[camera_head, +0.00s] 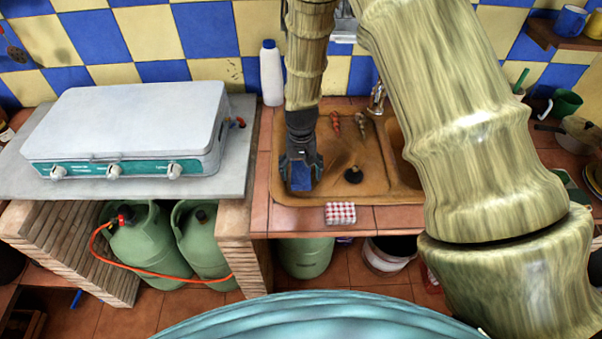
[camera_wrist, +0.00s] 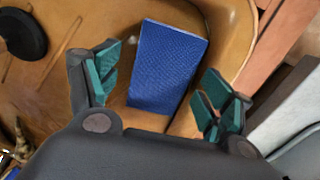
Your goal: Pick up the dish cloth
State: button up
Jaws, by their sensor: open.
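A blue, textured, flat rectangular cloth (camera_wrist: 168,66), which looks like the dish cloth, lies in the brown sink basin near its left side. It also shows in the head view (camera_head: 300,179). My gripper (camera_head: 302,170) points down over it. In the wrist view my gripper (camera_wrist: 160,84) is open, with one green-padded finger on each side of the cloth and a gap to each. The fingers hold nothing. How high they are above the cloth is hard to tell. The cloth's near end is partly hidden by my gripper.
The sink (camera_head: 375,185) has a dark plunger-like thing (camera_head: 353,174) right of my gripper. A red-and-white checked folded cloth (camera_head: 340,213) lies on the counter's front edge. A white bottle (camera_head: 271,73) stands behind, and a camping stove (camera_head: 130,130) is at left.

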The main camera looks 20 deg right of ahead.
aim_at(301, 171)
jog(key=c, duration=1.1)
jog(key=shift+r, duration=0.15)
jog(key=shift+r+b, duration=0.5)
jog(key=shift+r, duration=0.05)
jog(key=shift+w+r+b, duration=0.1)
jog(key=shift+r+b, duration=0.4)
jog(key=shift+r, duration=0.4)
jog(key=s+a+b, duration=0.1)
jog(key=s+a, duration=0.1)
jog(key=s, duration=0.2)
jog(key=s+a+r+b, duration=0.1)
jog(key=s+a+b, duration=0.1)
jog(key=s, duration=0.3)
jog(key=s+a+r+b, duration=0.1)
jog(key=s+a, duration=0.3)
jog(key=s, duration=0.1)
jog(key=shift+a, duration=0.15)
jog(key=shift+w, duration=0.1)
